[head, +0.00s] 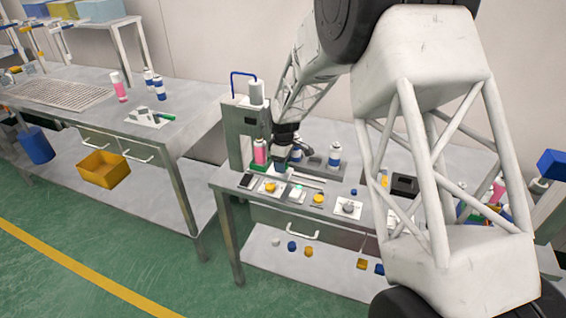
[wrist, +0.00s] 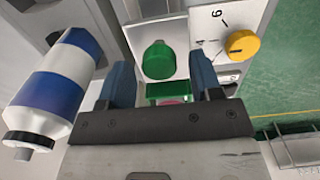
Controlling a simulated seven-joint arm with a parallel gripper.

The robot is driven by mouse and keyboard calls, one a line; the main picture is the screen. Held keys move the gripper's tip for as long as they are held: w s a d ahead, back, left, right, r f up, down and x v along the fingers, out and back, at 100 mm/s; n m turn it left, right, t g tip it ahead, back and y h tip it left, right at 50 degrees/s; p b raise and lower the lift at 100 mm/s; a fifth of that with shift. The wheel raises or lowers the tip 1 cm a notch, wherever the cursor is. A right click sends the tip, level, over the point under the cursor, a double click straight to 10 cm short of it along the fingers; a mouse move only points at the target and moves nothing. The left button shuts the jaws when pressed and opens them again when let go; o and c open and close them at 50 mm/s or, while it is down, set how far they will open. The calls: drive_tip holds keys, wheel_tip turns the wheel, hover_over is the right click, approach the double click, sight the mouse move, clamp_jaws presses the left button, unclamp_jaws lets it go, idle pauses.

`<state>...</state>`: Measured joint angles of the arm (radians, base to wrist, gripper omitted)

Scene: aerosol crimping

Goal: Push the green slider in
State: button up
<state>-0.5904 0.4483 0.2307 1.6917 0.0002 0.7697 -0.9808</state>
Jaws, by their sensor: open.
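In the wrist view, a green bar (wrist: 168,89) lies between my gripper's fingers, close to the palm; it looks like the green slider. A rounded green knob (wrist: 158,60) sits on a white plate just beyond it. My gripper (wrist: 162,77) is open, with one blue finger on each side of the green bar. I cannot tell whether the fingers touch it. A bit of pink shows under the bar, mostly hidden by the palm. In the head view, my gripper (head: 284,153) is low over the right bench, by the press, and its fingers are hard to make out.
A yellow dial (wrist: 242,44) is right of the knob. A blue-and-white can (wrist: 54,88) lies close to the left finger in the wrist view. In the head view, a pink can (head: 260,152) stands by the press column (head: 243,135), and small panels line the bench front.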

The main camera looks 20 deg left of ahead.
drive_tip(key=shift+r, duration=0.15)
drive_tip(key=shift+r, duration=3.75)
drive_tip(key=shift+d+r, duration=0.35)
drive_tip(key=shift+d, duration=0.05)
drive_tip(key=s+d+r+m, duration=0.3)
drive_tip(key=s+d+r, duration=0.25)
drive_tip(key=d, duration=0.45)
drive_tip(key=s+d+r+m+t, duration=0.1)
drive_tip(key=s+d+r+m, duration=0.25)
drive_tip(key=d+r, duration=0.45)
drive_tip(key=s+d+r+m, duration=0.2)
drive_tip(key=s+d+r, duration=0.25)
drive_tip(key=d, duration=0.75)
drive_tip(key=s+d+m, duration=0.3)
drive_tip(key=s+d, duration=0.3)
drive_tip(key=s, duration=0.3)
drive_tip(key=s+d+m+t, duration=0.1)
drive_tip(key=s+d+m, duration=0.2)
drive_tip(key=s+d, duration=0.3)
drive_tip(key=s+d+m, duration=0.3)
drive_tip(key=s+d, duration=0.3)
drive_tip(key=s, duration=0.8)
drive_tip(key=shift+r+m+t, duration=0.2)
drive_tip(key=shift+m+t, duration=0.1)
drive_tip(key=shift+m, duration=0.05)
